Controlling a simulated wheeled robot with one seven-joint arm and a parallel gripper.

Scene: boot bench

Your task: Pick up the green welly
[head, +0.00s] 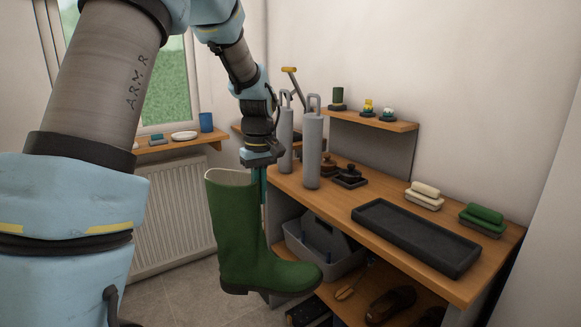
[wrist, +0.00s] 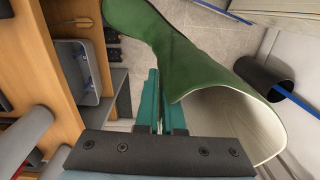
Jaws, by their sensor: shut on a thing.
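The green welly (head: 243,235) hangs upright in the air in front of the bench, its toe pointing right in the head view. In the wrist view the green welly (wrist: 172,45) shows its open top and pale lining, lower right. My gripper (head: 258,180) comes down from above beside the boot's shaft. Its teal fingers (wrist: 153,100) are shut on the shaft's edge side. The fingertips are partly hidden behind the boot in the head view.
The wooden bench (head: 330,190) is to the right, with a dark tray (head: 415,237), two grey cylinders and several brushes on top. A grey caddy (head: 322,245) and brown shoes (head: 390,303) sit on its lower shelf. A radiator (head: 175,210) stands behind left.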

